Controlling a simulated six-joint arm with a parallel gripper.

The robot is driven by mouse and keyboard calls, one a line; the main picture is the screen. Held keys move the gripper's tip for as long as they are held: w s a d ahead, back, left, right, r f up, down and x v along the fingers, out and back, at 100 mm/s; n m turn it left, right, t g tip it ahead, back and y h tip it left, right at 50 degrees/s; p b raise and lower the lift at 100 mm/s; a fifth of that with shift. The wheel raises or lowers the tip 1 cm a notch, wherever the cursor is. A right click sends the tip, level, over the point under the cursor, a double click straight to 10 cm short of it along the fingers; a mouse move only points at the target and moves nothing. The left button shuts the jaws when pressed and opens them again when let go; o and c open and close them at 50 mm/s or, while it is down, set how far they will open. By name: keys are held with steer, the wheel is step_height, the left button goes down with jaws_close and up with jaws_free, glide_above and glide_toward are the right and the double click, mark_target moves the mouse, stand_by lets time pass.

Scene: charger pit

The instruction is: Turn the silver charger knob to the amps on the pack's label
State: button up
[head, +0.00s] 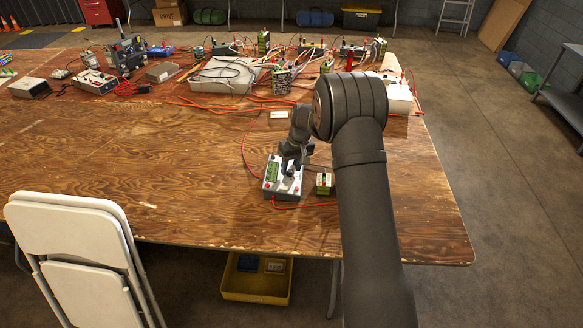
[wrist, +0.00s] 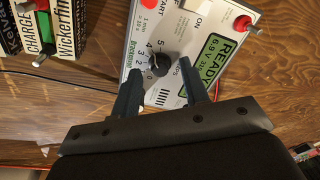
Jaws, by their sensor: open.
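The charger (head: 270,186) is a light grey box with a green screen, on the wooden table in the head view. In the wrist view the charger (wrist: 150,20) shows a lit green screen starting with "READY" and a dial with printed numbers. The charger knob (wrist: 158,66) looks dark there, and its exact setting is hard to tell. My gripper (wrist: 161,76) is open, one finger on each side of the knob; I cannot tell if they touch it. The pack's label (wrist: 30,30) reads "CHARGE"; no amps figure is legible.
Red posts stand on the charger, and orange cables (head: 250,150) run over the table. Several chargers, packs and wires crowd the table's back. A folding chair (head: 75,215) stands at front left. The table (head: 410,190) is bare at front left and front right.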

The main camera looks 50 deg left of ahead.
step_height(320, 180, up, 16)
steer(key=w+d, duration=0.2)
steer(key=shift+r, duration=0.25)
steer(key=shift+w, duration=0.1)
steer(key=f, duration=0.5)
steer(key=s+a+f, duration=0.1)
steer(key=f, duration=0.5)
steer(key=s+a+f, duration=0.1)
steer(key=f, duration=0.5)
steer(key=shift+s+f, duration=0.15)
